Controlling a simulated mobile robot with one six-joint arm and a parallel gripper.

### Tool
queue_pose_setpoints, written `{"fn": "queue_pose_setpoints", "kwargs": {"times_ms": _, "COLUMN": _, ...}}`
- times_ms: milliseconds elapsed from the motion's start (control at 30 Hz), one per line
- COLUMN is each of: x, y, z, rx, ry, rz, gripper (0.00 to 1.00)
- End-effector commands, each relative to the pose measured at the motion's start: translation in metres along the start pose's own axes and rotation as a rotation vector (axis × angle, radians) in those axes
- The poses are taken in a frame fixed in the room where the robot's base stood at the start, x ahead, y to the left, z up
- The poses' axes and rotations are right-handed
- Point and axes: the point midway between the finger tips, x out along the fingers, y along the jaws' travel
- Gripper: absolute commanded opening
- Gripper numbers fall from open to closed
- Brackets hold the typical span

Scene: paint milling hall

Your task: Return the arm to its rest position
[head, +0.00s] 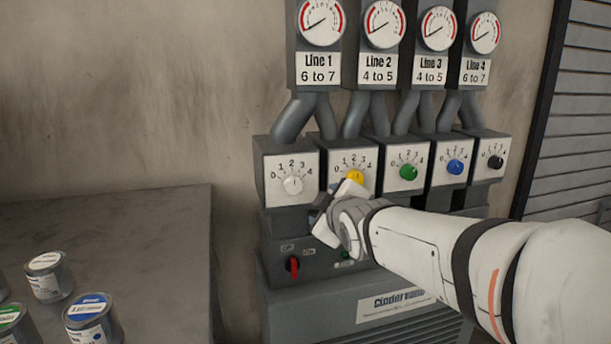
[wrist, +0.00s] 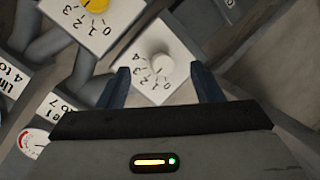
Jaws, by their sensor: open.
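My arm reaches in from the right in the head view. My gripper (head: 330,218) is in front of the milling machine, below and right of the white knob (head: 293,185) and just below the yellow knob (head: 355,177). In the wrist view my gripper (wrist: 161,82) is open, with nothing between its fingers. The white knob (wrist: 161,65) appears in line with the gap between the fingers, and I see no contact. The yellow knob (wrist: 95,5) is cut off at the top edge. My arm hides part of the machine's lower panel.
A green knob (head: 408,172), a blue knob (head: 455,167) and a black knob (head: 495,162) continue the row. Labelled gauges stand above. A red switch (head: 293,265) sits low on the machine. Paint cans (head: 48,277) stand on a grey bench (head: 130,240) at left, its back part clear.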

Motion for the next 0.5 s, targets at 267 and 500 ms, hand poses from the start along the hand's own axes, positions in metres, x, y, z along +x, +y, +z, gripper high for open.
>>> {"fn": "queue_pose_setpoints", "kwargs": {"times_ms": 267, "x": -0.073, "y": 0.032, "z": 0.022, "rx": 0.308, "ry": -0.303, "rz": -0.154, "gripper": 0.6}}
{"fn": "queue_pose_setpoints", "kwargs": {"times_ms": 500, "x": -0.146, "y": 0.039, "z": 0.038, "rx": 0.579, "ry": -0.582, "rz": -0.248, "gripper": 0.6}}
